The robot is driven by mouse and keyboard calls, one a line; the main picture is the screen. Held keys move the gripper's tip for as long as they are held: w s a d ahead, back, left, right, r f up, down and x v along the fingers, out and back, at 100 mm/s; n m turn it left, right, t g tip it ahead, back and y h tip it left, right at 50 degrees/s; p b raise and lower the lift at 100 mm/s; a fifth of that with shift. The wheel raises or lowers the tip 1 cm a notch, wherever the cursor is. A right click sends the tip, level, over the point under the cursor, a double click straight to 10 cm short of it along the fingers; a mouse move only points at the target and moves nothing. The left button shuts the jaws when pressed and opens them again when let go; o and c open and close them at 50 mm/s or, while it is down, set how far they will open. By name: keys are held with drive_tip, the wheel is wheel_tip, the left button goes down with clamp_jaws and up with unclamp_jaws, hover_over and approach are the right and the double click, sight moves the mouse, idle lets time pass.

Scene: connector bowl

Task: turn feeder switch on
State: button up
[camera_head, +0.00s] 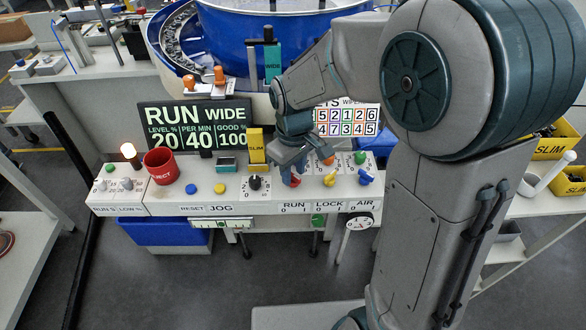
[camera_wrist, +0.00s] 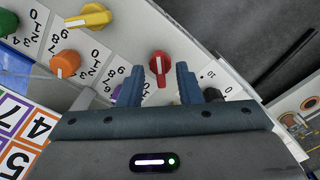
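The white control panel (camera_head: 165,202) carries a red knob (camera_head: 296,182) above the word RUN with 0 and 1 printed below. The red knob also shows in the wrist view (camera_wrist: 160,66), with a white pointer line; which mark it points at I cannot tell. My gripper (camera_head: 291,172) is low over the panel at the red knob. In the wrist view my gripper (camera_wrist: 158,82) has its two fingers apart, with the red knob in line with the gap, just past the tips. Nothing is held. Contact with the knob cannot be made out.
Close by are a yellow knob (camera_head: 330,178), a blue knob (camera_head: 366,177), an orange knob (camera_head: 328,160) and a black dial (camera_head: 256,184). A red REJECT cup (camera_head: 161,166) stands at left. A display (camera_head: 194,125) reads RUN WIDE. A blue bowl (camera_head: 280,32) is behind.

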sight(294, 175)
wheel_tip(294, 175, up, 14)
drive_tip(key=shift+p, duration=0.4)
drive_tip(key=shift+f, duration=0.1)
idle(0.6)
drive_tip(key=s+d+f+m+t+p, duration=0.1)
drive_tip(key=s+d+f+m+t, duration=0.1)
drive_tip(key=s+d+m, duration=0.6)
drive_tip(key=s+d+f, duration=0.1)
drive_tip(key=s+d, duration=0.2)
drive_tip(key=s, duration=0.2)
drive_tip(key=shift+d+f+m+t+p, duration=0.2)
drive_tip(key=shift+d+m+t+p, duration=0.1)
drive_tip(key=shift+t+p, duration=0.1)
